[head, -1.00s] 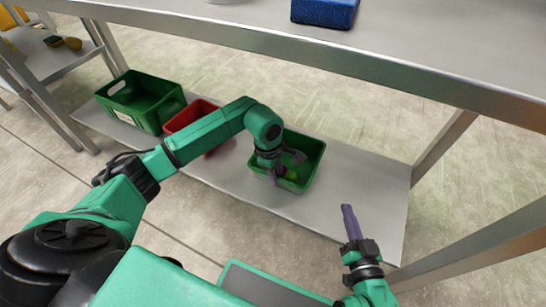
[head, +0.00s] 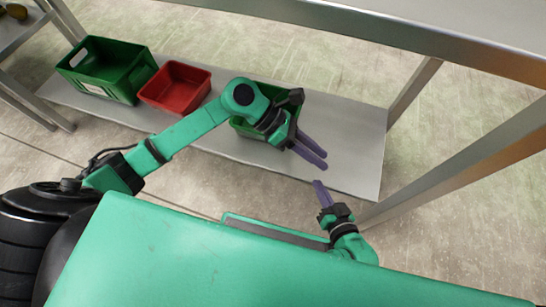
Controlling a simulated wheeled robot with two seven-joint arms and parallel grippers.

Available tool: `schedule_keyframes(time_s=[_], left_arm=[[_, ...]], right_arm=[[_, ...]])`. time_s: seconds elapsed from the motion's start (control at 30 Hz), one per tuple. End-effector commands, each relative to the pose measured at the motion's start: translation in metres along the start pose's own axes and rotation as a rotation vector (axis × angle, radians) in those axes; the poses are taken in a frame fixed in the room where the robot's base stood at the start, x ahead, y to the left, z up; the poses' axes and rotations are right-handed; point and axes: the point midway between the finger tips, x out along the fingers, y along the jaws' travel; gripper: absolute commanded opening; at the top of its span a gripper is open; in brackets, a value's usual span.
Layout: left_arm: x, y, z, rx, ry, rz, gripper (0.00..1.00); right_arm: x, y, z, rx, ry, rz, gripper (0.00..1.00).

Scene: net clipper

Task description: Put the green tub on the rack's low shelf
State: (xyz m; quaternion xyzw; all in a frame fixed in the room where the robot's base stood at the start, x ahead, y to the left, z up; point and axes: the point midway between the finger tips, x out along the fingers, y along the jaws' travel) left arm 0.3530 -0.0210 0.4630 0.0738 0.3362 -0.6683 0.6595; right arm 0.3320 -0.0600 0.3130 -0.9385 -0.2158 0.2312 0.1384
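The green tub (head: 247,131) sits on the rack's low shelf (head: 350,150), to the right of the red tub. My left forearm and wrist cover much of it, so its contents are hidden. My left gripper (head: 324,161) is just right of the tub, over the bare shelf, with its two purple fingers apart and nothing between them. My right gripper (head: 318,183) is low in front of the shelf's front edge, apart from the tub. Its fingers overlap in this view, so I cannot see a gap.
A red tub (head: 176,88) and a larger green crate (head: 101,72) with handle holes stand on the left of the low shelf. The upper shelf (head: 400,28) and a metal leg (head: 470,160) bound the space above and right. The low shelf's right end is bare.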

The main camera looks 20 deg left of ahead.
Motion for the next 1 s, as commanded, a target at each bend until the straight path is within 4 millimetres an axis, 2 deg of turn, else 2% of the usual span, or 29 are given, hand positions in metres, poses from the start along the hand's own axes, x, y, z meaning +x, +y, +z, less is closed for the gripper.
schedule_keyframes(time_s=[0.03,0.07,0.1,0.13,0.17,0.2,0.23,0.27,0.3,0.33,0.37,0.4,0.43,0.53,1.0], left_arm=[[0.009,-0.030,0.040,-0.269,-0.290,-0.134,0.35],[0.002,-0.035,0.062,-0.457,-0.459,-0.208,0.35],[-0.015,-0.029,0.082,-0.731,-0.671,-0.304,0.35],[-0.028,-0.016,0.086,-0.953,-0.818,-0.375,0.35],[-0.041,0.002,0.081,-1.186,-0.954,-0.446,0.35],[-0.052,0.028,0.059,-1.511,-1.122,-0.541,0.35],[-0.055,0.046,0.032,-1.761,-1.233,-0.611,0.35],[-0.052,0.059,-0.001,-2.008,-1.329,-0.681,0.35],[-0.043,0.068,-0.045,-2.299,-1.426,-0.762,0.35],[-0.033,0.069,-0.073,-2.479,-1.477,-0.816,0.35],[-0.023,0.066,-0.098,2.603,1.495,0.855,0.35],[-0.011,0.060,-0.124,2.481,1.368,0.813,0.35],[-0.002,0.055,-0.139,2.408,1.295,0.789,0.35],[0.014,0.042,-0.164,2.276,1.163,0.749,0.35],[0.016,0.041,-0.166,2.268,1.150,0.744,0.35]], right_arm=[[0.000,0.000,0.000,0.000,0.000,0.000,0.00],[0.000,0.000,0.000,0.000,0.000,0.000,0.00],[0.000,0.000,0.000,0.000,0.001,0.000,0.00],[0.000,0.000,0.000,0.000,0.001,0.000,0.00],[0.000,0.000,0.000,0.000,0.001,0.000,0.00],[0.000,0.000,0.000,0.000,0.001,-0.001,0.00],[0.000,-0.001,0.000,0.000,0.001,-0.001,0.00],[0.000,-0.001,0.000,0.000,0.001,-0.001,0.00],[0.000,-0.001,0.000,0.001,0.001,-0.001,0.00],[0.000,-0.001,0.000,0.001,0.001,-0.001,0.00],[0.000,-0.001,-0.001,0.001,0.001,-0.001,0.00],[0.000,-0.001,-0.001,0.001,0.001,-0.001,0.00],[0.000,-0.001,-0.001,0.001,0.001,-0.001,0.00],[0.000,-0.001,-0.001,0.001,0.001,-0.001,0.00],[0.000,0.000,-0.001,0.000,0.002,0.000,0.00]])
